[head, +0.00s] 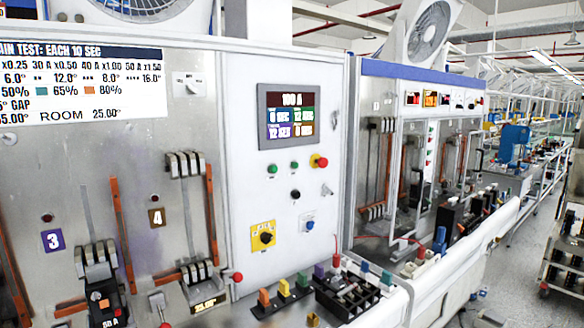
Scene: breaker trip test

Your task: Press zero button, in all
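Lower are a yellow plate with a black rotary switch (264,237) and a blue knob (309,225). The small labels are unreadable, so I cannot tell which control is the zero button. My gripper is not in view.
Breaker bays marked 3 (52,240) and 4 (157,217) stand left, with orange bars and a breaker (100,280). A second bench continues right, beside an open floor aisle (515,280).

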